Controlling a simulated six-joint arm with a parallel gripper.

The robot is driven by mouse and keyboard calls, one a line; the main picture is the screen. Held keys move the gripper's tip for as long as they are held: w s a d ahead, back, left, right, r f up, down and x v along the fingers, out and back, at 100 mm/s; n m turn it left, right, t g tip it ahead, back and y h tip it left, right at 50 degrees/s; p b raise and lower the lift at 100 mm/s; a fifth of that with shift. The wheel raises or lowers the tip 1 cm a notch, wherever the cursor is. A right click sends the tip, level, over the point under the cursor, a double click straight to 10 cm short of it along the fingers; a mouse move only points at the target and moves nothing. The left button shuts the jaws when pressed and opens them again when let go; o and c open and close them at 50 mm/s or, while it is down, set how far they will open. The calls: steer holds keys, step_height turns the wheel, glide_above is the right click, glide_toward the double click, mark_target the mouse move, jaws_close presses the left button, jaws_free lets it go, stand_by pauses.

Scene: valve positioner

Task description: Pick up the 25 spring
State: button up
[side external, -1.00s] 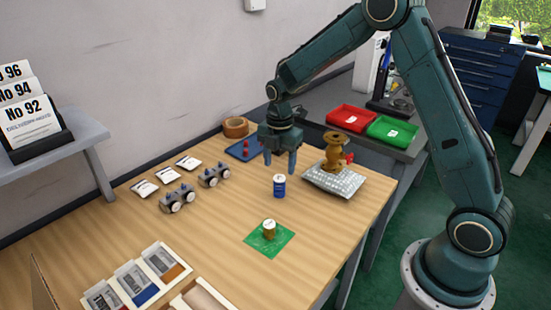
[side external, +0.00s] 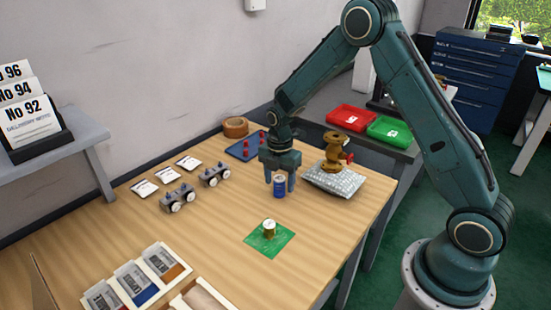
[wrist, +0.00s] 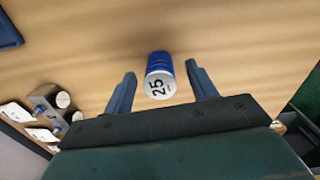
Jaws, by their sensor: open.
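The 25 spring is a blue cylinder (side external: 280,188) with a pale top, standing upright on the wooden table. In the wrist view its top reads "25" and the cylinder (wrist: 159,76) lies between my two fingers. My gripper (side external: 280,184) points down over it with its fingers open on either side. The fingers also show in the wrist view (wrist: 160,80), with a visible gap to the cylinder on each side.
A brass valve (side external: 334,152) stands on a grey pad (side external: 350,186) right of my gripper. Two grey gauge units (side external: 178,198) and white cards (side external: 166,174) lie to the left.

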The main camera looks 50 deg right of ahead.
mark_target(279, 178)
steer(key=shift+f, duration=0.1)
stand_by(0.4)
steer(key=c, duration=1.1)
steer(key=shift+r, duration=0.2)
step_height(279, 178, up, 20)
steer(key=shift+f, duration=0.15)
